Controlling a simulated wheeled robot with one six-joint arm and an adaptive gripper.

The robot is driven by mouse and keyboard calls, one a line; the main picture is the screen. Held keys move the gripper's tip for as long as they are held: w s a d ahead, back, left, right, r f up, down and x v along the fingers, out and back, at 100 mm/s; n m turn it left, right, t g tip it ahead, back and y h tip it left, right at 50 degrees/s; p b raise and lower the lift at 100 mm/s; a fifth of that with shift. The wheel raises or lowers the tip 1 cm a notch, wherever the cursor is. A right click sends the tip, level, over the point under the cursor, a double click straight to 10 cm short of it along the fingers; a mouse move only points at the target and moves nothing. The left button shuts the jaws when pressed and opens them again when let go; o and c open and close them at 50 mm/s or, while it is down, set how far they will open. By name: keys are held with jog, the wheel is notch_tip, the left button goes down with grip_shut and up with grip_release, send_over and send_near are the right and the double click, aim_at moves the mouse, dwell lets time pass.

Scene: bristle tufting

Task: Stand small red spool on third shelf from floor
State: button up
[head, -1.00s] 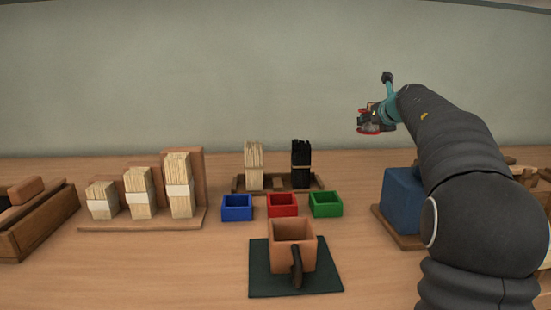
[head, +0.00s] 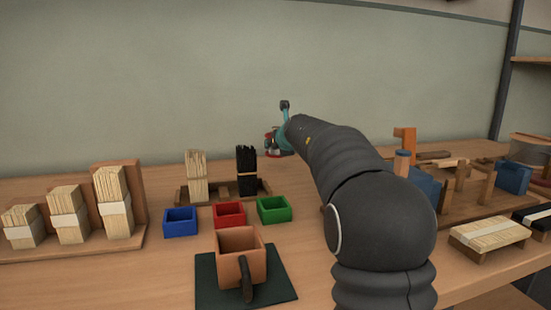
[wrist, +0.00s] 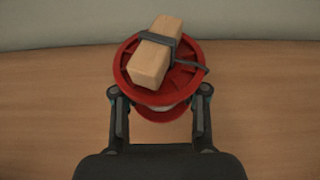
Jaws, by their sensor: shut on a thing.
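My gripper (wrist: 158,98) is shut on the small red spool (wrist: 192,80), with one finger on each side of it. A pale wooden block with a dark strap lies across the spool's upper flange in the wrist view. In the head view my gripper (head: 283,139) and the spool (head: 270,142) are small, held up in front of the wall above the back of the table, partly hidden by my arm. A dark post with a wooden shelf board (head: 533,59) shows at the far right; its other shelves are cut off or unclear.
Bristle bundles stand on a wooden stand (head: 130,238) at left. Blue (head: 180,222), red (head: 229,215) and green (head: 273,209) bins and a brown mug-like container (head: 240,256) stand mid-table. Wooden fixtures (head: 460,175) and a bristle bundle (head: 489,235) crowd the right side.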

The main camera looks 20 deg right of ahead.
aim_at(278, 155)
notch_tip(278, 155, down, 4)
jog(key=shift+f+b, duration=0.1)
jog(key=shift+b, duration=1.1)
jog(key=o, duration=1.2)
